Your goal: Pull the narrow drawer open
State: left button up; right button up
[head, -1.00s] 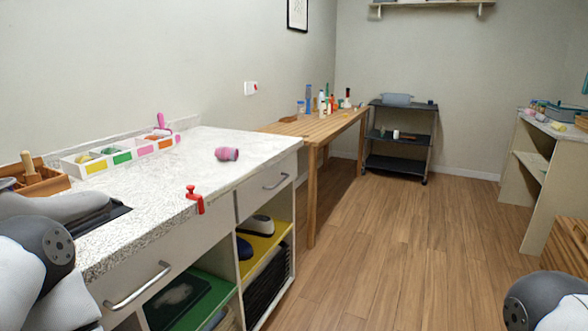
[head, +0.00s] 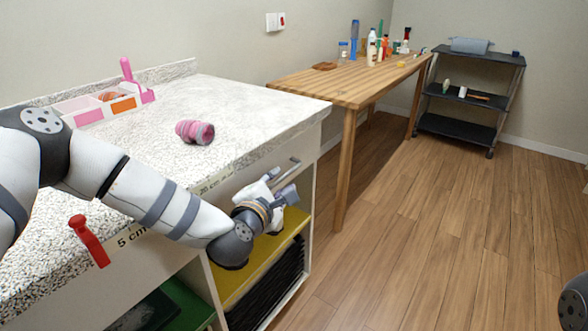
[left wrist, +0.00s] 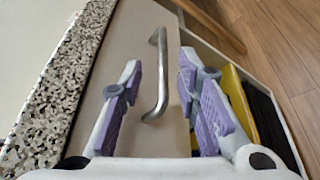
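The narrow drawer (head: 299,149) is under the far end of the speckled counter, and its front looks flush with the cabinet. Its metal bar handle (head: 291,163) is partly hidden by my left gripper (head: 282,188) in the head view. In the left wrist view the left gripper (left wrist: 158,68) is open, with purple finger pads on both sides of the handle (left wrist: 160,75). The handle lies in the gap, and I see no finger closed on it. The drawer front (left wrist: 122,40) fills the space behind it. My right gripper is not in view.
A red clamp (head: 89,240) sits on the counter edge, and a pink roll (head: 195,132) lies on the counter (head: 255,100). Open shelves with a yellow board (head: 247,268) are below the drawer. A wooden table (head: 350,88) stands beyond. The floor (head: 400,230) to the right is clear.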

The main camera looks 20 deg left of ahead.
aim_at(287, 176)
pick_arm(q)
jog(key=x, duration=0.5)
jog(key=b+x, duration=0.1)
jog(key=x, duration=0.1)
jog(key=shift+w+f, duration=0.25)
jog(key=shift+f, duration=0.15)
jog(key=shift+w+d, duration=0.1)
jog(key=shift+w, duration=0.45)
grip_shut()
